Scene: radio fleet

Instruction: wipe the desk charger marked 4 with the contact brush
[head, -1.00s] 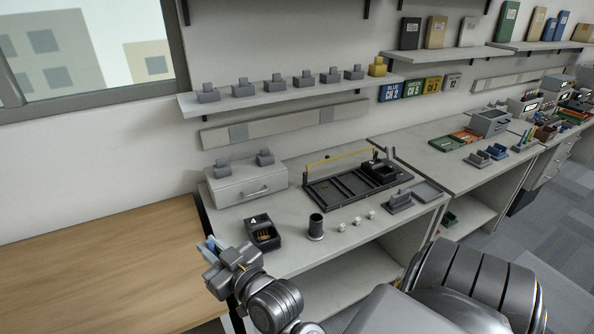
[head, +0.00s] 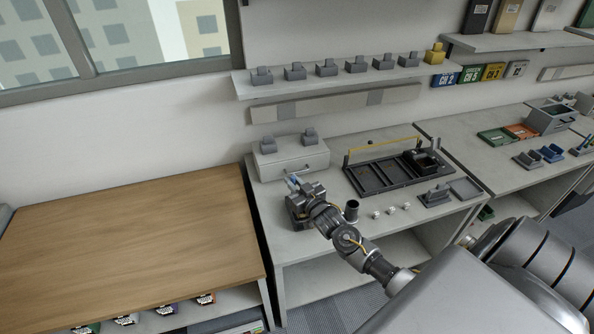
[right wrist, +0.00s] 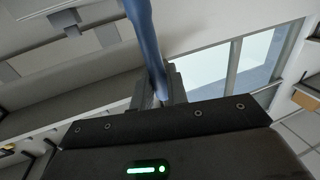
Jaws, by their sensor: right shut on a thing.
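My right gripper (head: 294,186) is shut on a blue-handled thing (head: 290,180), taken to be the contact brush. In the right wrist view the long blue handle (right wrist: 146,42) rises from between the jaws (right wrist: 160,88); its bristles do not show. The gripper is over the near left part of the grey desk, in front of the desk charger marked 4 (head: 299,226). Only a dark bit of the charger shows below the gripper; its number and slots are hidden. Contact between brush and charger cannot be told. My left gripper is not in view.
A dark cup (head: 352,211) and small white cubes (head: 391,210) stand right of the gripper. Behind are a drawer box (head: 292,161) and a black divided tray (head: 376,190) with a yellow bar. A bare wooden table (head: 140,230) lies left.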

